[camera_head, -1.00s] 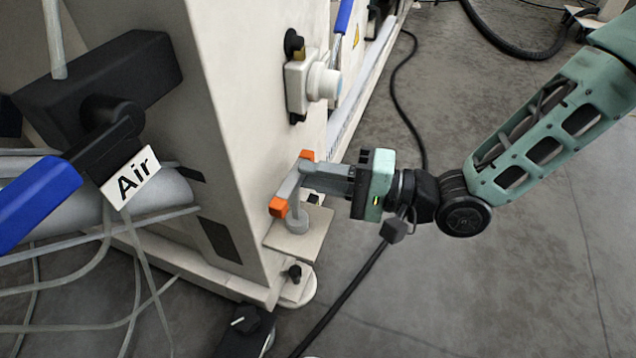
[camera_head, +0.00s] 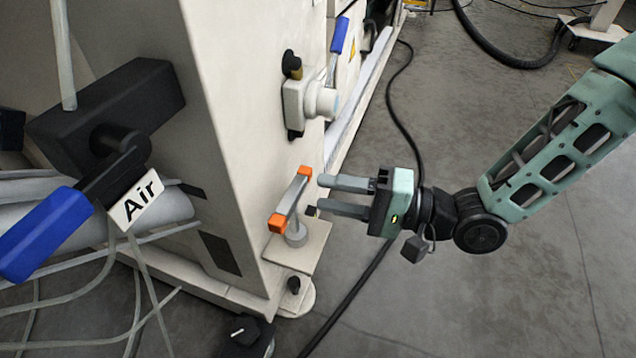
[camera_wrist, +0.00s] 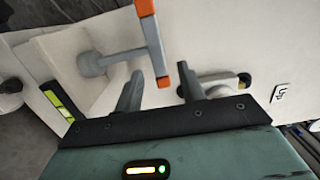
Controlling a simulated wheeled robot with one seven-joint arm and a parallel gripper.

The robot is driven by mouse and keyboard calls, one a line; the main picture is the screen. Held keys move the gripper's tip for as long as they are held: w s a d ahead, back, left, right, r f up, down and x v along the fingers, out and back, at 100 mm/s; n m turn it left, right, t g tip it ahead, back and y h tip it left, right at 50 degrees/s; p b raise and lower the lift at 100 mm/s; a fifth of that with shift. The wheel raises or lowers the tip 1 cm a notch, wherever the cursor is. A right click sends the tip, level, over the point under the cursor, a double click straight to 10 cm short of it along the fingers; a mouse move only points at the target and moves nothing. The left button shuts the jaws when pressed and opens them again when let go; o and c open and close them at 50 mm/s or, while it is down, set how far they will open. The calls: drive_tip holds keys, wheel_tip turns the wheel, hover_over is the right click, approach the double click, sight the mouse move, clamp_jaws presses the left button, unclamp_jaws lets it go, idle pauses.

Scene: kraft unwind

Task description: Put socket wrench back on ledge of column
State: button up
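The socket wrench (camera_head: 292,202) is a grey T-handle tool with orange ends. It stands upright on the ledge (camera_head: 312,243) at the foot of the beige column (camera_head: 225,130), socket end down. It also shows in the wrist view (camera_wrist: 152,42), its grey shaft running left to the ledge. My gripper (camera_head: 318,195) is open and empty, just right of the wrench in the head view. Its fingers point at the handle with a small gap. In the wrist view, my fingertips (camera_wrist: 160,80) lie either side of the handle's lower end; whether they touch cannot be told.
A white knob unit (camera_head: 310,100) juts from the column above the wrench. A blue-handled valve with an "Air" tag (camera_head: 136,205) is at left, with loose hoses below. A black cable (camera_head: 400,110) runs along the floor behind my gripper. Open floor lies at right.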

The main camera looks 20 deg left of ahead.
drive_tip(key=w+d+n+t+h+p, duration=0.2)
drive_tip(key=d+n+h, duration=0.1)
drive_tip(key=d+h, duration=0.35)
drive_tip(key=w+d+n+t+h+p, duration=0.1)
drive_tip(key=w+d+n+h, duration=0.1)
drive_tip(key=d+h, duration=0.4)
drive_tip(key=s+d+r+n+g+h, duration=0.1)
drive_tip(key=s+d+r+h, duration=0.1)
drive_tip(key=s+d+r, duration=0.2)
drive_tip(key=s+d+r+n+g+h, duration=0.1)
drive_tip(key=s+d+r+h, duration=0.2)
drive_tip(key=s, duration=0.8)
wheel_tip(320, 180, up, 2)
drive_tip(key=shift+s+d+r, duration=0.15)
drive_tip(key=shift+s+d, duration=0.15)
drive_tip(key=shift+d, duration=0.55)
wheel_tip(320, 180, up, 52)
drive_tip(key=p, duration=5.1)
drive_tip(key=shift+f+p, duration=0.25)
drive_tip(key=shift+p, duration=0.15)
